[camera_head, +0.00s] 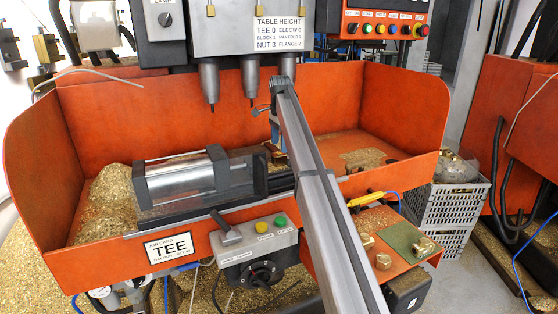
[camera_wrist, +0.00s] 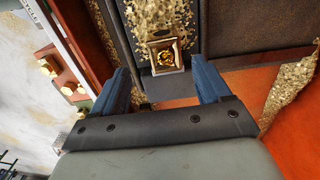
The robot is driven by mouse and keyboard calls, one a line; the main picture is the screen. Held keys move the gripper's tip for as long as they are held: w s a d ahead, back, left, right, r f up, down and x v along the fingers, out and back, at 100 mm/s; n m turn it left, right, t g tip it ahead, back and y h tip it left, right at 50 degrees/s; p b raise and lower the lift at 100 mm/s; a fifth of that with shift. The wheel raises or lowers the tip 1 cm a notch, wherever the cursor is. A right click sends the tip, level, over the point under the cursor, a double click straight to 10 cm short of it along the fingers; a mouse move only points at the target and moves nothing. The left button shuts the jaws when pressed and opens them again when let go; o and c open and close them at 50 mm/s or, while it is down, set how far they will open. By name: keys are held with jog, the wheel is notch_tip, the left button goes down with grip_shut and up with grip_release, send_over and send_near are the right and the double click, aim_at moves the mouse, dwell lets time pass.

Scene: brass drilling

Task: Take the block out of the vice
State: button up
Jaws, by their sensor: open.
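The vice (camera_head: 180,182) lies in the orange tray, with a bright metal body and dark jaws. In the wrist view the block (camera_wrist: 165,56) is a small square brass-coloured piece with a round recess in its top, seated between dark vice surfaces with chips around it. My gripper (camera_wrist: 163,80) is open, its two blue fingers left and right of the block in the picture, with nothing between them. I cannot tell how far above the block they are. In the head view my arm hides most of the gripper (camera_head: 274,128) and the block.
Drill spindles (camera_head: 250,82) hang close above and behind my gripper. The orange tray (camera_head: 95,105) has high walls and heaps of brass chips (camera_head: 108,200). A control box (camera_head: 257,243) is at the front. Brass fittings (camera_head: 383,261) sit on a side shelf at the right.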

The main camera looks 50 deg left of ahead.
aim_at(279, 153)
jog(key=shift+w+a+f, duration=0.1)
jog(key=shift+a+f, duration=0.05)
jog(key=shift+f, duration=1.55)
jog(key=shift+w+a+f, duration=0.1)
jog(key=shift+a+f, duration=0.05)
jog(key=shift+f, duration=1.55)
grip_shut()
